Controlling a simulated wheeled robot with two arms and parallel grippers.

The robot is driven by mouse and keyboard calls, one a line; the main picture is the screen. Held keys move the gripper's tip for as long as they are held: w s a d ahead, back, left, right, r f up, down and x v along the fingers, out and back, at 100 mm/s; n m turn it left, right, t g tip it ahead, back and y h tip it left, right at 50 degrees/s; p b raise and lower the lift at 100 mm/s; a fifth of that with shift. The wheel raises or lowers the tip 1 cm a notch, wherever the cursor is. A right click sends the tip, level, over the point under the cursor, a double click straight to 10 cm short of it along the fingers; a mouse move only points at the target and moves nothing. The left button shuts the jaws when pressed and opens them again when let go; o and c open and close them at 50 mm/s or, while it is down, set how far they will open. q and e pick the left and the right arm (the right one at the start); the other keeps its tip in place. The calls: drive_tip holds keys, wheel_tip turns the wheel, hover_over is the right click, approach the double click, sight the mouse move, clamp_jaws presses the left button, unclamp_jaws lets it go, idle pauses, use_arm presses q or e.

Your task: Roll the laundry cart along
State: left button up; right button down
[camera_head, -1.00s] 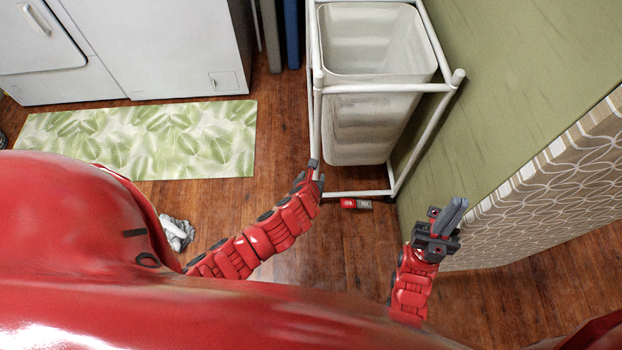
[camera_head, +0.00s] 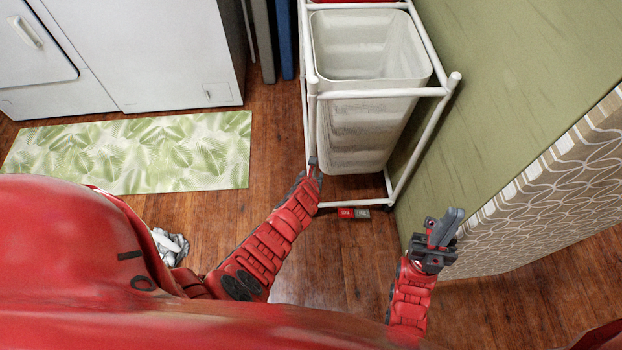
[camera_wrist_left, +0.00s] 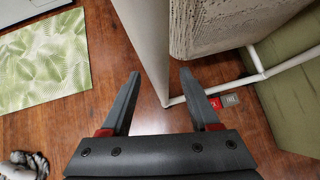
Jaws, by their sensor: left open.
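The laundry cart has a white tube frame (camera_head: 386,93) and a pale translucent bin (camera_head: 360,140), and stands upright against the green wall. My left gripper (camera_head: 313,165) is at the cart's near left upright. In the left wrist view its fingers (camera_wrist_left: 158,78) are open, and the pale upright (camera_wrist_left: 145,35) shows in the gap between them; I cannot tell whether it is inside the jaws or just beyond the tips. My right gripper (camera_head: 446,228) is apart from the cart, to the right and nearer me. Its fingers overlap in the view, so their opening is unclear.
A red and grey block (camera_head: 353,213) sits at the cart's near bottom rail. A leaf-patterned rug (camera_head: 130,152) and white appliances (camera_head: 170,60) are at left. Crumpled cloth (camera_head: 170,245) lies on the floor. A patterned panel (camera_head: 540,190) stands at right.

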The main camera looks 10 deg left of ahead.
use_arm(q)
drive_tip(key=shift+w+f, duration=0.35)
clamp_jaws()
idle(0.3)
idle(1.1)
